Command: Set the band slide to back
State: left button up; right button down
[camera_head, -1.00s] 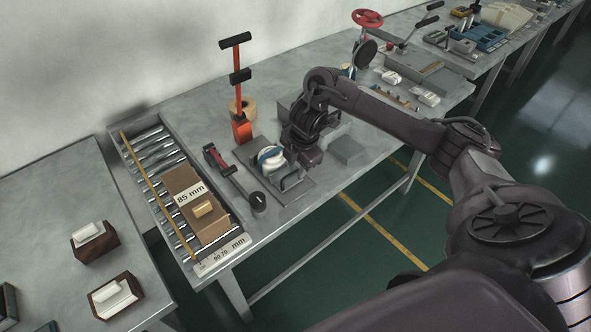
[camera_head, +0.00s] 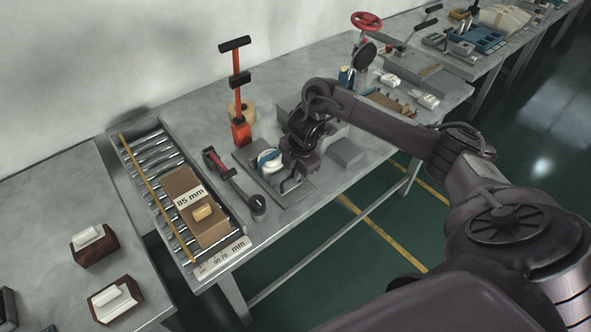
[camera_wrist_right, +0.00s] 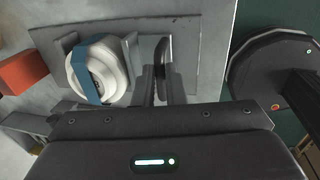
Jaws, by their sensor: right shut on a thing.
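The band fixture is a flat grey plate (camera_head: 296,196) on the bench, and it also shows in the right wrist view (camera_wrist_right: 205,25). A white round piece with a blue band (camera_head: 269,161) sits on it; in the right wrist view this piece (camera_wrist_right: 112,75) is left of my fingers. My right gripper (camera_wrist_right: 162,85) is shut on a dark upright handle (camera_wrist_right: 163,55), which looks like the band slide's grip. In the head view my right gripper (camera_head: 292,178) is low over the plate, and its wrist hides part of the fixture. My left gripper is not in view.
An orange upright lever tool (camera_head: 238,90) stands behind the fixture. A red-handled clamp (camera_head: 222,168) lies to the left. A roller rack with an 85 mm carton (camera_head: 190,190) is further left. A grey block (camera_head: 346,152) is to the right.

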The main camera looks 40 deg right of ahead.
jog(key=shift+s+d+r+p, duration=0.1)
jog(key=shift+s+p, duration=0.2)
jog(key=shift+s, duration=0.05)
jog(key=s+p, duration=0.1)
jog(key=s, duration=0.2)
jog(key=shift+d, duration=0.1)
jog(key=c, duration=1.5)
grip_release()
jog(key=shift+s, duration=0.15)
jog(key=shift+r, duration=0.25)
jog(key=r, duration=0.2)
jog(key=s+r, duration=0.1)
jog(key=r, duration=0.1)
jog(key=r+p, duration=0.1)
jog(key=r, duration=0.2)
jog(key=shift+s, duration=0.25)
